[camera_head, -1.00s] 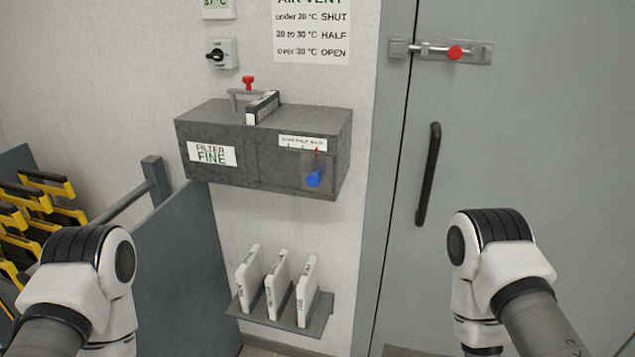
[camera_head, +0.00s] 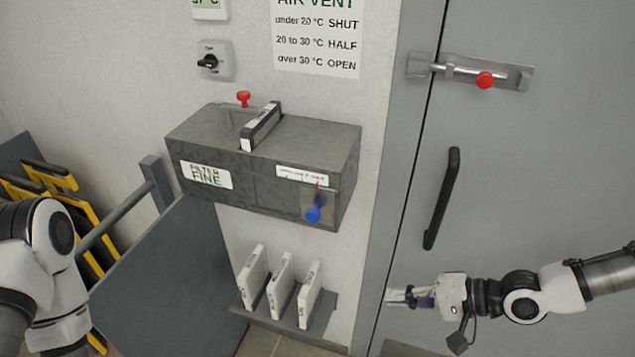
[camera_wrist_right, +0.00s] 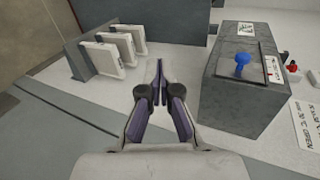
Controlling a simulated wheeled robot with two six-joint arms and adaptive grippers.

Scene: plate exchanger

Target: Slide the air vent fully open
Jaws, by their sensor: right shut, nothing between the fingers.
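The grey filter box (camera_head: 215,150) is fixed to the wall. The vent's blue knob (camera_head: 313,214) sits on a small metal plate at the right of its front face. A red pointer (camera_head: 317,185) stands above it, under the right part of a scale label (camera_head: 302,174) too small to read. The knob also shows in the right wrist view (camera_wrist_right: 242,60). My right gripper (camera_head: 390,297) is shut and empty, below and right of the box, apart from the knob. Only my left arm's links show at the left edge; its gripper is out of view.
An AIR VENT notice (camera_head: 318,38) reads over 30 °C OPEN; the display (camera_head: 210,7) is partly cut off. White plates (camera_head: 281,284) stand in a rack below the box. A door with a black handle (camera_head: 441,198) and bolt (camera_head: 470,73) is on the right.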

